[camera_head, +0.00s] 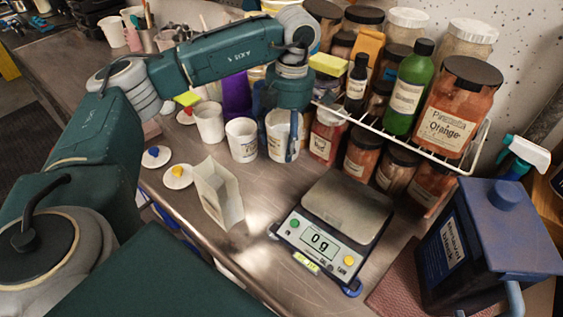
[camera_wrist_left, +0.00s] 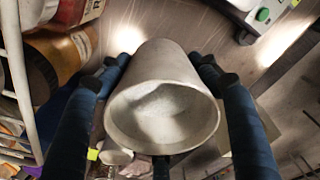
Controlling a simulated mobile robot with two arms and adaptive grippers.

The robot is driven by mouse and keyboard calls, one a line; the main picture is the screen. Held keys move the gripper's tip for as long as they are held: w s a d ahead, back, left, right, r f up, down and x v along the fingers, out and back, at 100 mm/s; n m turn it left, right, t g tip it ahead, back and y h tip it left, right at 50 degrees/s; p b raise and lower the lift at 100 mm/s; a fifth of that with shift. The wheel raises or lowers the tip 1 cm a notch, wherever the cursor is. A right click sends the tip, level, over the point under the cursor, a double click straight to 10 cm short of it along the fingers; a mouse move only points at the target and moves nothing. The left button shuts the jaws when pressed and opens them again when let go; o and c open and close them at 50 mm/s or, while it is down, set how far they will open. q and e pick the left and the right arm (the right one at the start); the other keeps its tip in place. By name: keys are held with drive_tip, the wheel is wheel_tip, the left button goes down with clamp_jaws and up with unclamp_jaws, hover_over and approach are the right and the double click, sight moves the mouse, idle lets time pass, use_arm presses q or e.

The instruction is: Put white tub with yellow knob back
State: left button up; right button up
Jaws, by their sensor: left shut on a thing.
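My left gripper (camera_head: 284,140) is shut on a white tub (camera_head: 280,124), its blue fingers on either side. In the left wrist view the tub (camera_wrist_left: 150,128) is lidless, with pale powder inside, between the fingers (camera_wrist_left: 160,90). I cannot tell whether its base touches the table. Two other open white tubs (camera_head: 242,142) and (camera_head: 208,124) stand to its left. A white lid with a yellow knob (camera_head: 176,177) lies on the table, apart from the tubs. Lids with a blue knob (camera_head: 155,158) and a red knob (camera_head: 185,117) lie near it. My right gripper is out of view.
A scale (camera_head: 345,207) reading 0g stands right of an open paper bag (camera_head: 219,195). A wire rack (camera_head: 420,146) with jars and a green bottle (camera_head: 408,90) stands behind. A dark blue canister (camera_head: 470,245) stands at right. Bare table lies between bag and tubs.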

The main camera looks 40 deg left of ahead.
use_arm(q)
wheel_tip(320, 180, down, 5)
drive_tip(key=shift+f+p, duration=0.1)
drive_tip(key=shift+p, duration=0.25)
wheel_tip(320, 180, down, 3)
drive_tip(key=shift+f+p, duration=0.2)
drive_tip(key=shift+p, duration=0.25)
drive_tip(key=shift+f, duration=0.55)
drive_tip(key=o, duration=1.5)
drive_tip(key=shift+r, duration=0.2)
drive_tip(key=shift+w+r, duration=0.1)
drive_tip(key=shift+r, duration=0.05)
drive_tip(key=r+b, duration=0.1)
drive_tip(key=r, duration=0.2)
drive_tip(key=r+b, duration=0.1)
drive_tip(key=r, duration=0.3)
drive_tip(key=r+b, duration=0.1)
drive_tip(key=r, duration=0.2)
drive_tip(key=shift+w+d+r, duration=0.3)
drive_tip(key=shift+d, duration=0.1)
drive_tip(key=shift+r, duration=0.5)
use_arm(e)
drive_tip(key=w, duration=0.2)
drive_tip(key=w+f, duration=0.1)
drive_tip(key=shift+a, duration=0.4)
